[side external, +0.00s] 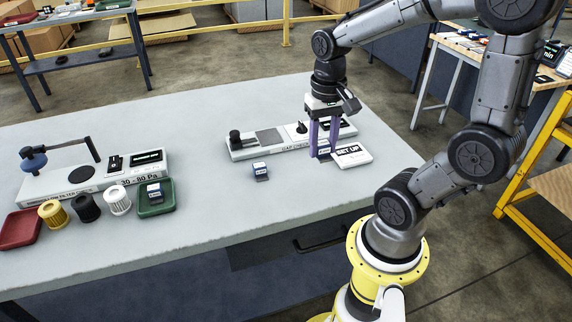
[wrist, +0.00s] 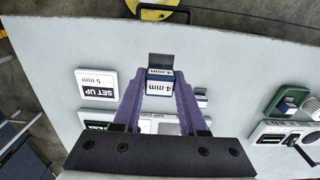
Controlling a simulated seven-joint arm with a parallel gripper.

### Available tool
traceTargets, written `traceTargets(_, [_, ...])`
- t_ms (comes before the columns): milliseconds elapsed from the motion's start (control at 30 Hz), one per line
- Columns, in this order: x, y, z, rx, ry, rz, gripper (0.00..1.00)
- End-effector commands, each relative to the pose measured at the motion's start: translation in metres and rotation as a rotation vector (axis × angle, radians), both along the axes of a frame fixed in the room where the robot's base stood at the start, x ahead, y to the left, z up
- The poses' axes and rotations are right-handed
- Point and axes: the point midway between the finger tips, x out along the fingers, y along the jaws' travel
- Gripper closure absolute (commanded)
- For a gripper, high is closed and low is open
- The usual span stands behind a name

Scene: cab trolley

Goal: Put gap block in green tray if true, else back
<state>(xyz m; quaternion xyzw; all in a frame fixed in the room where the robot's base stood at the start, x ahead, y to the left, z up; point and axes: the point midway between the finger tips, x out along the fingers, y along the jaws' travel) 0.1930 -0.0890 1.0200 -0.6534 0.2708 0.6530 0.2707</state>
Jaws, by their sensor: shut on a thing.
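My gripper (side external: 322,152) is shut on a gap block, with its purple fingers pointing down beside the SET UP card (side external: 352,155). The wrist view shows this gap block (wrist: 160,84), blue and white and marked 4 mm, between the fingers. In the side view the fingers mostly hide it. The gap checker (side external: 245,150), a long pale fixture, lies behind the gripper. Another small block (side external: 260,170) stands on the table in front of it. The green tray (side external: 158,211) is at the left and holds a similar block (side external: 154,191).
The card reads 5 mm in the wrist view (wrist: 97,83). At the left are a filter gauge fixture (side external: 60,183) marked 30 - 80 Pa, yellow, black and white filters (side external: 86,207), and a red tray (side external: 20,228).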

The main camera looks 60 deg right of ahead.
Motion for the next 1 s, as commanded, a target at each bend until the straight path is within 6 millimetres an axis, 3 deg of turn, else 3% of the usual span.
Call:
traceTargets(300, [0.065,-0.03,-0.033,0.002,0.005,0.001,1.0])
traceTargets(500, [0.093,-0.043,-0.065,0.002,0.005,0.0,1.0])
traceTargets(833, [0.113,-0.052,-0.091,0.001,0.001,0.0,1.0])
traceTargets(1000, [0.115,-0.053,-0.115,0.001,0.003,0.0,1.0])
